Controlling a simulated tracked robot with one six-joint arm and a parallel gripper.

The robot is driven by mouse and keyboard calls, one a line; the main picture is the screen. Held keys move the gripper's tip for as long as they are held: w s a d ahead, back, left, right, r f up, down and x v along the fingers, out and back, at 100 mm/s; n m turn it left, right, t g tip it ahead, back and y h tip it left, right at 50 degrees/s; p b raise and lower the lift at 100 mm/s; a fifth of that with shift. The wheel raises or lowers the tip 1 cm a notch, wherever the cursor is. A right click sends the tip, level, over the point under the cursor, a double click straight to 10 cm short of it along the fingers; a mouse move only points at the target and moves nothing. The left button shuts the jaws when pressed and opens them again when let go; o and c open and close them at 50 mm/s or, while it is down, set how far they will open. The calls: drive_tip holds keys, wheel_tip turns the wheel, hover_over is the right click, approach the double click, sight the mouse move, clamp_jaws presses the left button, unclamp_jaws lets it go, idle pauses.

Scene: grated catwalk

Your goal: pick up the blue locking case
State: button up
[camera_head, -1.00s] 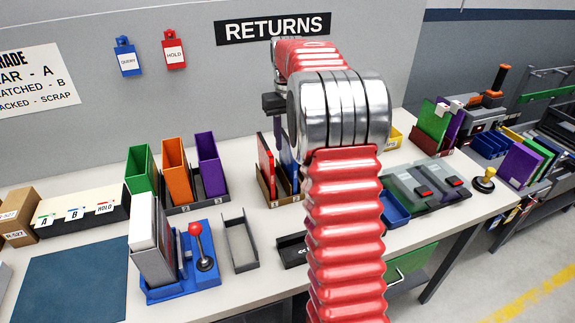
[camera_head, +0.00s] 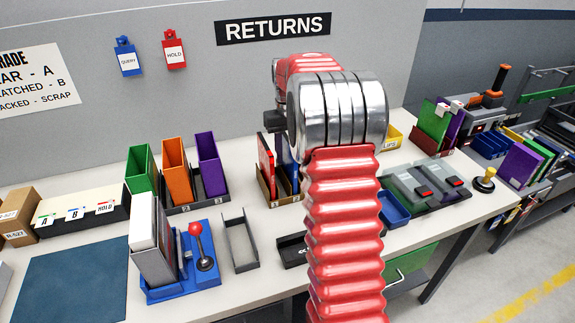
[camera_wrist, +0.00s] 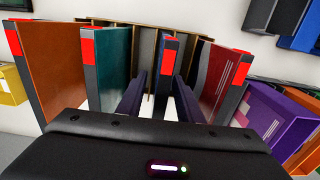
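In the head view the blue locking case (camera_head: 286,163) stands upright in a brown slotted rack (camera_head: 266,186), to the right of a red case (camera_head: 265,157); my arm hides part of it. My gripper (camera_wrist: 160,90) is open, one dark finger on each side of that edge, with no clear contact. A teal case (camera_wrist: 112,75) is left of the fingers and a dark red case (camera_wrist: 215,75) is right.
An orange case (camera_wrist: 55,65) stands farther left in the wrist view. Purple (camera_head: 211,165), orange and green bins stand left of the rack in the head view. A grey tray (camera_head: 240,240) and a blue stand (camera_head: 185,283) with a red-knobbed lever are in front. The wall is behind.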

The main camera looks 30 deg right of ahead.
clamp_jaws()
idle(0.4)
idle(0.4)
wheel_tip(320, 180, up, 9)
drive_tip(key=shift+r, duration=0.55)
drive_tip(key=shift+s, duration=0.1)
idle(0.5)
